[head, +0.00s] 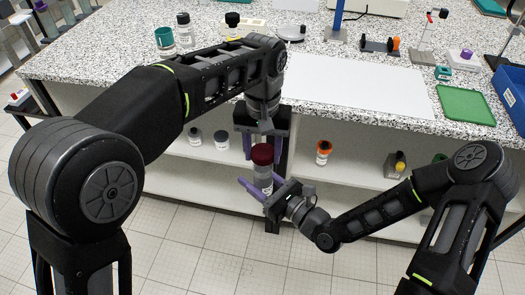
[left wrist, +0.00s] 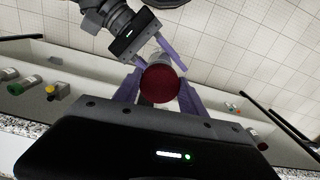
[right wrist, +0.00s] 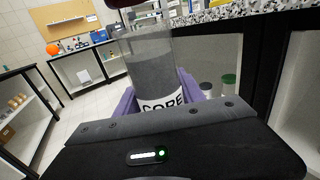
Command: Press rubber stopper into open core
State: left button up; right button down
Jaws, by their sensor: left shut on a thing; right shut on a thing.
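The dark red rubber stopper (head: 262,154) is between the purple fingers of my left gripper (head: 262,148), which is shut on it from above. It shows end-on in the left wrist view (left wrist: 160,83). The core (head: 263,174) is a clear, roughly upright tube holding grey material. Its white label reads CORE in the right wrist view (right wrist: 155,70). My right gripper (head: 259,187) is shut on the core's lower part from the right. The stopper is over the core's top end; I cannot tell whether they touch. The stopper's underside is hidden in the head view.
Both grippers are in front of the bench, clear of its speckled top (head: 130,64). A white mat (head: 355,84), a green tray (head: 466,104) and a blue bin (head: 511,92) are on top. The shelf below holds an orange-capped bottle (head: 323,152) and several other containers.

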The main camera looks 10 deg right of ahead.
aim_at(263, 182)
pick_arm(q)
jog(key=shift+f, duration=0.1)
jog(key=shift+f, duration=0.8)
jog(key=shift+f, duration=0.6)
dwell(0.4)
jog(key=o, duration=1.4)
